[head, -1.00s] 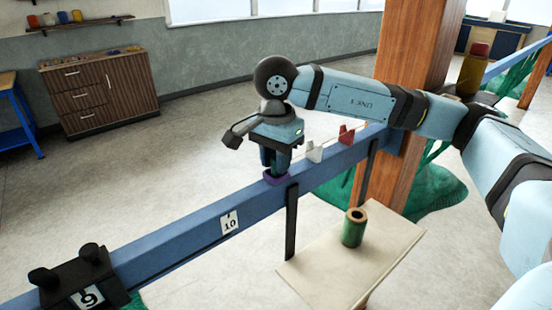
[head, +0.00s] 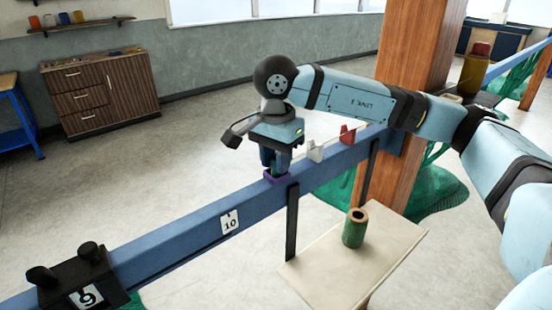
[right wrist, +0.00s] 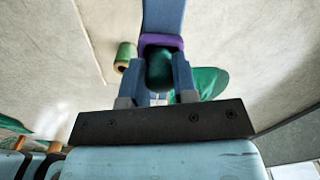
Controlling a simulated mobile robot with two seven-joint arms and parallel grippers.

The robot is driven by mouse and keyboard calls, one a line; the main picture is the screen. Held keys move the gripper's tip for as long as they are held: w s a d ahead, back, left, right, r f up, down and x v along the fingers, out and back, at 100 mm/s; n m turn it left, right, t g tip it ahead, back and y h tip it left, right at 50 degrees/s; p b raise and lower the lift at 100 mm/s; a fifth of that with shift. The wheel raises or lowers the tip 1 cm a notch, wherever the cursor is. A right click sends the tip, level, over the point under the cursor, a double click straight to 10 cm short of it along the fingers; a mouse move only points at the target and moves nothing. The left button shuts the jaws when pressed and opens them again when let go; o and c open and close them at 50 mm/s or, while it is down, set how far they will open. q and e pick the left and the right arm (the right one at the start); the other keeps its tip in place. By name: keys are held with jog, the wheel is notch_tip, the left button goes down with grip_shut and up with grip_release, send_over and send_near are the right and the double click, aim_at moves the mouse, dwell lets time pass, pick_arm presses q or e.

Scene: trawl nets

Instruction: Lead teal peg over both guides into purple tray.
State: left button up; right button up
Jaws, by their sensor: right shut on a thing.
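My right gripper (head: 275,166) points down at the small purple tray (head: 276,180) on top of the blue beam. In the right wrist view its two blue fingers (right wrist: 164,86) are shut on the dark teal peg (right wrist: 158,66), next to the purple tray (right wrist: 162,40). I cannot tell whether the peg touches the tray floor. In the head view the peg is mostly hidden by the fingers. A white guide (head: 315,152) and a red guide (head: 346,134) stand further along the beam. A thin pale line shows near them. My left gripper is not in view.
The blue beam (head: 185,232) runs diagonally, with a black block marked 9 (head: 78,278) at its near end. A green spool (head: 354,228) stands on a pale board (head: 325,270) beside it. A wooden post (head: 412,60) rises behind my right arm.

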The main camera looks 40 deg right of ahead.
jog(key=shift+f, duration=0.15)
jog(key=o, duration=1)
jog(key=shift+c, duration=0.2)
jog(key=shift+r, duration=0.55)
notch_tip(320, 180, up, 13)
jog(key=shift+b, duration=0.3)
jog(key=shift+f, duration=0.15)
